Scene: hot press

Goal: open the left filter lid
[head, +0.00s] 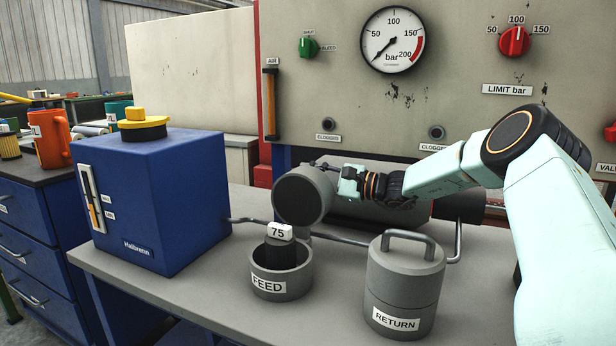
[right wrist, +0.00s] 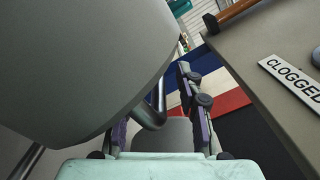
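The left filter, the FEED pot (head: 281,289), stands open on the bench with a dark cartridge labelled 75 (head: 280,233) standing up out of it. Its grey lid (head: 300,197) is off, held in the air behind and above the pot, turned so a round face points toward the head camera. My right gripper (head: 326,171) is behind the lid, with its fingers pointing left and partly hidden. In the right wrist view the lid (right wrist: 75,65) fills the left, and its bent handle (right wrist: 155,112) shows between my fingers. My left gripper is not in view.
The closed RETURN pot (head: 403,290) with its handled lid stands right of the FEED pot. A blue tank (head: 165,200) stands at the left. A pipe (head: 345,238) runs along the bench behind the pots. The panel (head: 330,80) rises behind my gripper.

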